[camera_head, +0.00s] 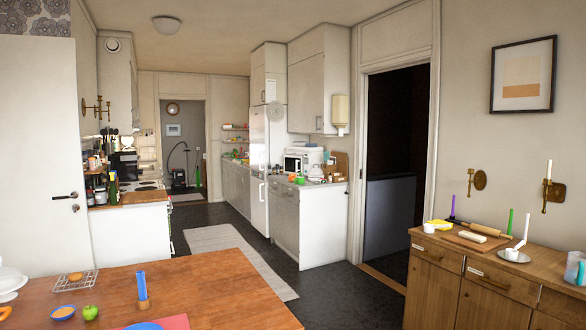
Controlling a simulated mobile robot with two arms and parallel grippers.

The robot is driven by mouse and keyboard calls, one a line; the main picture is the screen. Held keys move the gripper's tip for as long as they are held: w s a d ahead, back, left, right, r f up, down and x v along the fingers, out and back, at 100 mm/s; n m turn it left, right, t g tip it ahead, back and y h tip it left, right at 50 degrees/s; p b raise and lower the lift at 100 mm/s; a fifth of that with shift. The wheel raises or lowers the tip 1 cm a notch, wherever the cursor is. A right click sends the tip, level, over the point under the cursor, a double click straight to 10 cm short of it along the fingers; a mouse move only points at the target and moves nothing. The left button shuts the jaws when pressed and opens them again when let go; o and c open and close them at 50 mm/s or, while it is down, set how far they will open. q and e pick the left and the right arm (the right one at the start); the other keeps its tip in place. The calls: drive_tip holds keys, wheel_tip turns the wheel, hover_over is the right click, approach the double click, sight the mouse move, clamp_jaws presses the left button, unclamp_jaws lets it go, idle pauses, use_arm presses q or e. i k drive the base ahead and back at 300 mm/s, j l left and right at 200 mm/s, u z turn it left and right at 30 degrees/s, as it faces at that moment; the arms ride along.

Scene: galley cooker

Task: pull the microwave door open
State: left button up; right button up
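A small white microwave (308,153) stands on the counter along the right side of the galley, beyond the wooden table. Its dark door window (292,164) shows on its left part. The door looks shut, but it is far off and small, and I cannot make out its handle. Small items partly crowd the space in front of it. Neither of my grippers is in view.
The wooden table (215,290) fills the near left. A wooden sideboard (432,284) stands at the near right. Dark floor (325,292) runs between them, with a pale rug (228,240) farther in. A white door (38,150) stands at left.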

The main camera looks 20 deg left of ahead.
sight(294, 164)
drive_tip(key=i+j+z, duration=0.15)
drive_tip(key=i, duration=1.05)
drive_tip(key=i+j+z, duration=0.1)
drive_tip(key=i+z, duration=0.4)
drive_tip(key=i, duration=1)
drive_tip(key=i+u, duration=0.35)
drive_tip(key=i, duration=0.15)
drive_tip(key=i+l+u, duration=0.1)
drive_tip(key=i+u, duration=0.25)
drive_tip(key=i+j+u, duration=0.15)
drive_tip(key=i+u, duration=1.15)
drive_tip(key=i+j, duration=0.1)
drive_tip(key=i, duration=1.85)
